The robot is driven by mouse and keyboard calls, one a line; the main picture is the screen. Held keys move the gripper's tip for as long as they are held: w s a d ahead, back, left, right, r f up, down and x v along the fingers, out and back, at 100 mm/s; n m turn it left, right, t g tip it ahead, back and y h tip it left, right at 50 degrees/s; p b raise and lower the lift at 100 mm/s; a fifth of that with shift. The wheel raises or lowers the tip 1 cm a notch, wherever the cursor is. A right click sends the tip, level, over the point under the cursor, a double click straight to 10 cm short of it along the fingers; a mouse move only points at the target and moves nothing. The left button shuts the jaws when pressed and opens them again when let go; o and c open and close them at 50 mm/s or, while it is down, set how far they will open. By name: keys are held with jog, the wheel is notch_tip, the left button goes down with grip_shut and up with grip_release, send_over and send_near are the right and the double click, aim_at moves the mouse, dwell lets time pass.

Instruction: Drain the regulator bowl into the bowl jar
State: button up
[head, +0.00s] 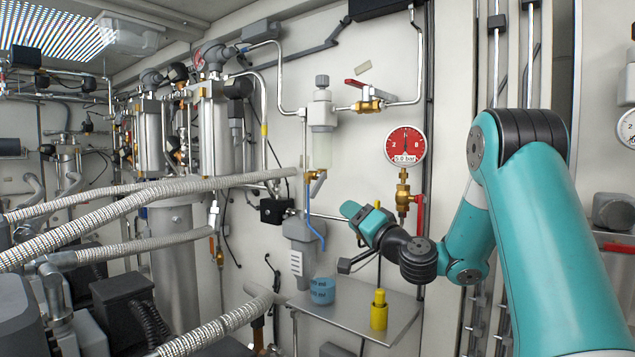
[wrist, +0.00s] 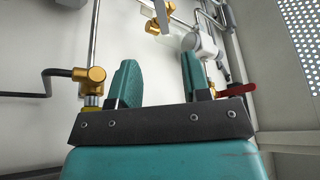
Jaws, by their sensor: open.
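The regulator (head: 321,115) is mounted on the back wall in the head view, with a clear, pale bowl (head: 321,150) below its grey body. A small brass drain valve (head: 314,177) sits under the bowl, and a thin blue tube runs down from it. A blue jar (head: 321,291), which looks like the bowl jar, stands on a small wall shelf (head: 355,318). My gripper (head: 357,214) is right of and below the bowl, above the shelf, and apart from both. In the wrist view its two teal fingers (wrist: 158,78) are spread with nothing between them.
A yellow bottle (head: 379,311) stands on the shelf right of the jar. A grey filter housing (head: 300,250) hangs left of my gripper. A red gauge (head: 405,146) and a brass valve with red handle (head: 419,214) are right. Ribbed hoses (head: 140,235) cross the left side.

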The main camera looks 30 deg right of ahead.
aim_at(316, 191)
jog(key=p+x, duration=1.2)
jog(key=shift+w+a+r+p, duration=0.1)
jog(key=shift+w+r+p, duration=0.2)
jog(key=shift+w+p, duration=0.5)
jog(key=shift+w, duration=0.35)
